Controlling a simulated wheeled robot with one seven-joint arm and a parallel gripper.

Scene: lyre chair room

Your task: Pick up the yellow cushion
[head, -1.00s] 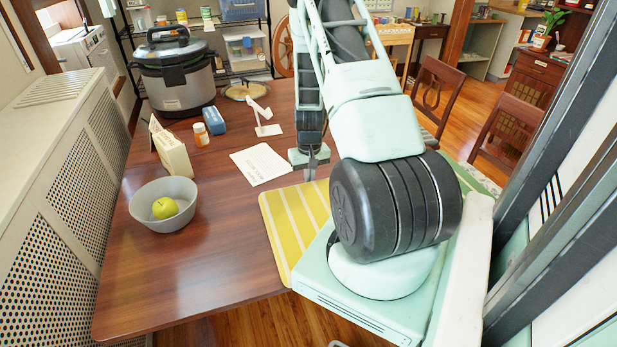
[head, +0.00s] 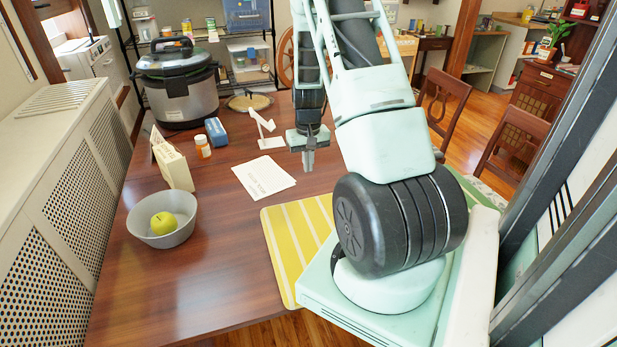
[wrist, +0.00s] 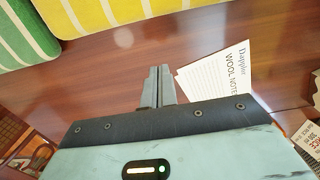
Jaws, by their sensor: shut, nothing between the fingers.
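The yellow cushion (head: 287,238) has white stripes and lies flat on the wooden table, with its right part hidden behind my arm in the head view. In the wrist view the fingers of my gripper (wrist: 160,72) are together and empty, pointing at bare table between the cushion and a paper.
A green-striped cushion (wrist: 80,15) adjoins the yellow one. White papers (head: 264,178) lie left of my gripper. A grey bowl (head: 185,232) holds a green-yellow apple (head: 163,223). A box (head: 173,162), a bottle (head: 203,147) and a cooker (head: 178,85) stand farther back.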

